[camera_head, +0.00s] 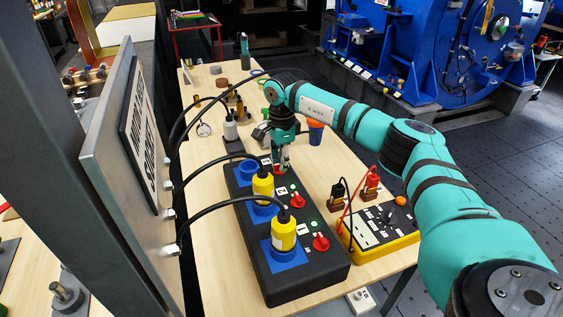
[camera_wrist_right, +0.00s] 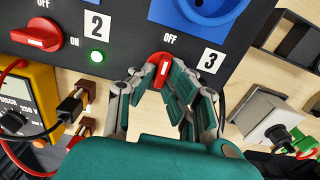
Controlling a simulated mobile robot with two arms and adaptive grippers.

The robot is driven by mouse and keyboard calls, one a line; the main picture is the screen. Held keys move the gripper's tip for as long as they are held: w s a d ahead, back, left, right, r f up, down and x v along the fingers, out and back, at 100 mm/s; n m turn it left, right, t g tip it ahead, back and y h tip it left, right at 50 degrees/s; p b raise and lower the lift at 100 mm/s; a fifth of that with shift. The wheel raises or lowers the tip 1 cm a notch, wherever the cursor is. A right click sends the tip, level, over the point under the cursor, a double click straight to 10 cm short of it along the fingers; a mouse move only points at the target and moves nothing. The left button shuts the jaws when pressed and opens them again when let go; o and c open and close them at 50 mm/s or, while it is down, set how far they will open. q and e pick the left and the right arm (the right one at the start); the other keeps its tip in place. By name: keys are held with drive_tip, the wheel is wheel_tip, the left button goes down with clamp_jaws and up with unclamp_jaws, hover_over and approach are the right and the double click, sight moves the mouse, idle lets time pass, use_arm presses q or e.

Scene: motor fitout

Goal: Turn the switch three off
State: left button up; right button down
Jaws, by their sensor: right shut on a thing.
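A black switch box (camera_head: 297,275) lies on the wooden table, with blue sockets and red rotary switches. My right gripper (camera_head: 283,165) reaches down to the far end of the box. In the wrist view, my right gripper (camera_wrist_right: 161,78) is shut on the red knob of switch three (camera_wrist_right: 160,66), next to the "3" label and below an OFF mark. The fingers partly hide the knob, so I cannot tell its exact angle. Switch two (camera_wrist_right: 38,35) stands beside it with a lit green lamp (camera_wrist_right: 96,56). My left gripper is not in view.
Yellow plugs (camera_head: 283,232) with black cables sit in two sockets; the far blue socket (camera_head: 245,171) looks empty. A yellow multimeter (camera_head: 378,228) with brown-based connectors lies to the right. Bottles and a blue cup (camera_head: 315,131) stand farther back. A grey panel stands left.

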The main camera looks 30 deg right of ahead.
drive_tip(key=shift+r, duration=0.15)
drive_tip(key=c, duration=1.4)
unclamp_jaws()
wheel_tip(320, 180, up, 12)
drive_tip(key=shift+f, duration=0.1)
